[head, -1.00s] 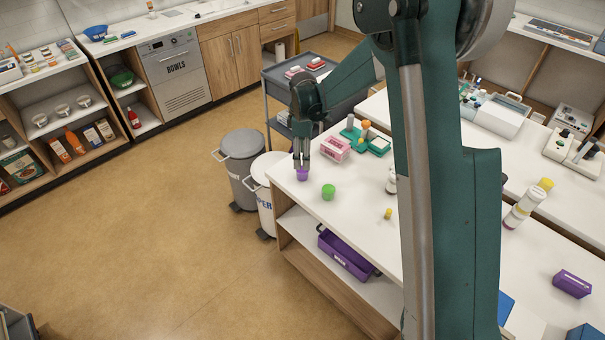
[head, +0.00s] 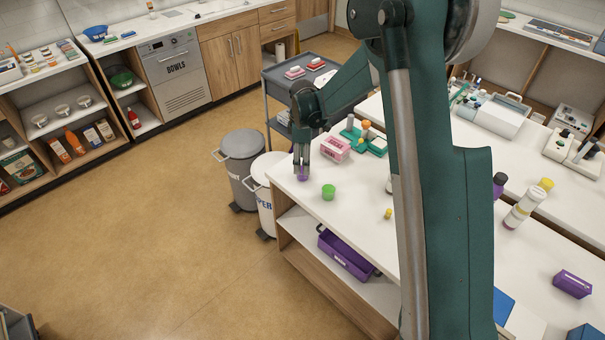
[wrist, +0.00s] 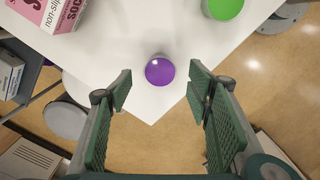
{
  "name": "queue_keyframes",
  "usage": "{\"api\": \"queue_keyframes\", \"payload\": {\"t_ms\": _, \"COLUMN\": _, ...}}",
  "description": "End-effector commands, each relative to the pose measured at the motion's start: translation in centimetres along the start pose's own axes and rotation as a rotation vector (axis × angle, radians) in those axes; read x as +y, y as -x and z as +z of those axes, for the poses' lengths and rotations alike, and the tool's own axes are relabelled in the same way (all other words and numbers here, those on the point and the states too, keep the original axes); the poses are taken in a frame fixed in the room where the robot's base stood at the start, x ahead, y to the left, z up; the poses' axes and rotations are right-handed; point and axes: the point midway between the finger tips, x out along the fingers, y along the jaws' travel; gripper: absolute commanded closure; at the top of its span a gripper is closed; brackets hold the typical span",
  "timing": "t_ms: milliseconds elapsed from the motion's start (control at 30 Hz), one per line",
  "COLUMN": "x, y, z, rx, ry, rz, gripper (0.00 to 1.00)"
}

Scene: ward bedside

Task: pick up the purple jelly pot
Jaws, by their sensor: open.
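The purple jelly pot (wrist: 160,71) stands on the white table top near its corner. In the head view the pot (head: 303,177) is partly hidden by my gripper (head: 301,168), which is right above and around it. In the wrist view my gripper (wrist: 159,97) is open, with its green padded fingers apart and the pot in line with the gap, slightly beyond the fingertips. Nothing is between the fingers' pads that I can see touching them.
A green pot (head: 328,192) stands to the right of the purple one. A pink sock box (head: 335,149) lies behind it. A yellow item (head: 388,213) is farther right. The table corner is close, with bins (head: 268,170) below on the left.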

Motion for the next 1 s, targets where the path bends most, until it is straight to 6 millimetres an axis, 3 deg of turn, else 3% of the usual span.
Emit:
{"api": "queue_keyframes", "payload": {"t_ms": 600, "x": 0.0, "y": -5.0, "z": -0.2, "rx": 0.0, "ry": 0.0, "rz": 0.0, "gripper": 0.5}}
{"api": "queue_keyframes", "payload": {"t_ms": 1000, "x": 0.0, "y": -5.2, "z": -0.2, "rx": 0.0, "ry": 0.0, "rz": 0.0, "gripper": 0.5}}
